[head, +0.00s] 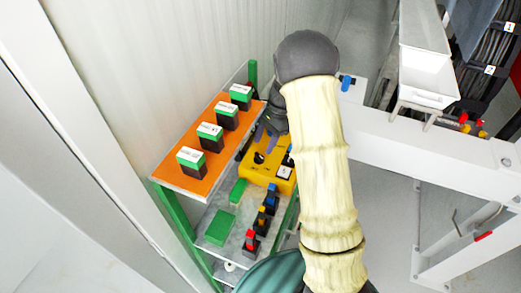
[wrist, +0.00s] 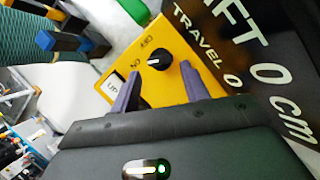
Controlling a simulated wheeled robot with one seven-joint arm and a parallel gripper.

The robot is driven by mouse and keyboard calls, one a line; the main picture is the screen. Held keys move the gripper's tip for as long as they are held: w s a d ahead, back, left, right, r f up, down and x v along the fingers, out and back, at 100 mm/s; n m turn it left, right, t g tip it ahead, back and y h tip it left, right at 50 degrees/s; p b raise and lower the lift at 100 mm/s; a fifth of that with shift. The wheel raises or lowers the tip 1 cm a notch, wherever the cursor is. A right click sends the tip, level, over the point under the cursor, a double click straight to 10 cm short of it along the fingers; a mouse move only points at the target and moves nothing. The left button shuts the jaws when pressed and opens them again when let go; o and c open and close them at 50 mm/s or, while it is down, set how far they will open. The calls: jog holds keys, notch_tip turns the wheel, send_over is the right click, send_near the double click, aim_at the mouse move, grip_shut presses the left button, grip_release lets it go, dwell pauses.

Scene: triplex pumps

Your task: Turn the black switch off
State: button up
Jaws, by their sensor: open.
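The black switch (wrist: 158,62) is a round knob on a yellow control box (wrist: 120,60). Its white mark faces the ON label; the OFF label is above it in the wrist view. In the head view the switch (head: 258,157) sits on the left part of the yellow box (head: 262,177). My gripper (wrist: 156,84) is open, with purple fingers apart and the switch showing between and beyond them. In the head view my gripper (head: 265,138) is at the box's upper edge, partly hidden by my arm. Contact with the switch cannot be told.
A white UP button (wrist: 113,87) is on the box. An orange shelf (head: 190,177) with several green-and-black blocks is left of the box. Coloured clamps (head: 262,215) stand below it.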

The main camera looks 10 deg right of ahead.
aim_at(259, 155)
jog(key=shift+x, duration=2.35)
jog(key=c, duration=0.7)
jog(key=shift+r+m+p, duration=0.1)
jog(key=shift+m+p, duration=0.2)
jog(key=shift+m, duration=0.1)
jog(key=m+t, duration=0.1)
jog(key=m, duration=0.1)
jog(key=m+t, duration=0.1)
jog(key=m, duration=0.2)
jog(key=shift+s+y, duration=0.1)
jog(key=shift+y, duration=0.2)
jog(key=m+t, duration=0.1)
jog(key=m, duration=0.2)
jog(key=m+t, duration=0.1)
jog(key=m, duration=0.2)
jog(key=shift+s+t+h, duration=0.1)
jog(key=shift+t+h, duration=0.2)
jog(key=shift+h, duration=0.1)
